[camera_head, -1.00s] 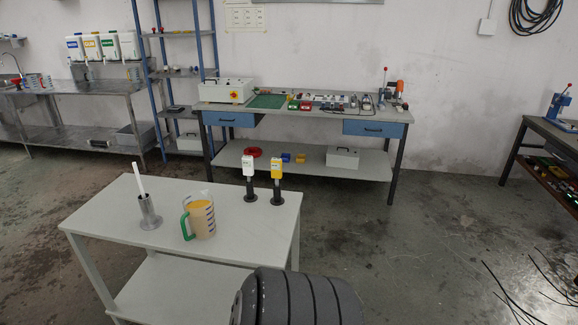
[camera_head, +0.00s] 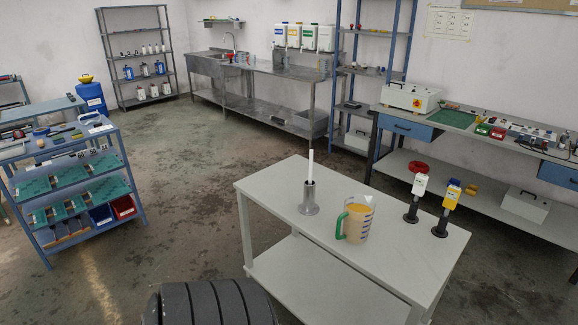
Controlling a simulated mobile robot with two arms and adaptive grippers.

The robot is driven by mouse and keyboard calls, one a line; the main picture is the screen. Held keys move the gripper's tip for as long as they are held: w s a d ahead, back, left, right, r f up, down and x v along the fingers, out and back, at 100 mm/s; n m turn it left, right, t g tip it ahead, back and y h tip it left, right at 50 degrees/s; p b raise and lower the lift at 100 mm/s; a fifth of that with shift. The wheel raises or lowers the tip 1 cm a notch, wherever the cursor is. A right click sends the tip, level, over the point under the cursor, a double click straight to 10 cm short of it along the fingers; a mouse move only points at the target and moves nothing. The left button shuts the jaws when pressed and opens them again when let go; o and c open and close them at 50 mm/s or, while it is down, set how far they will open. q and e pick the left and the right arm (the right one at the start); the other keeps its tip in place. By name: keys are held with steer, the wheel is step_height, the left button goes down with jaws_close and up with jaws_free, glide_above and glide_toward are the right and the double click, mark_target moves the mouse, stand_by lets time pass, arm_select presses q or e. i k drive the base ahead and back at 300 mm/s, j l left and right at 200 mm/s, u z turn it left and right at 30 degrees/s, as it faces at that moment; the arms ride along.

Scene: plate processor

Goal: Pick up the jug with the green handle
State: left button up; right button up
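The jug (camera_head: 356,221) with a green handle (camera_head: 341,226) stands upright on the white table (camera_head: 268,188). It is clear with markings and holds a tan-orange content. Its handle points to the left. A metal cylinder (camera_head: 309,200) with a white stick (camera_head: 311,165) in it stands just left of the jug. Neither of my grippers shows. A dark ribbed part at the bottom edge seems to be mine.
A white-headed device (camera_head: 418,187) and a yellow-headed device (camera_head: 450,196) stand on black stands right of the jug. A blue trolley (camera_head: 72,175) stands at the left. A workbench (camera_head: 460,127) is behind. Open floor lies between trolley and table.

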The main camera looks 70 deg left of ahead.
mark_target(356, 217)
steer(key=u, duration=1.65)
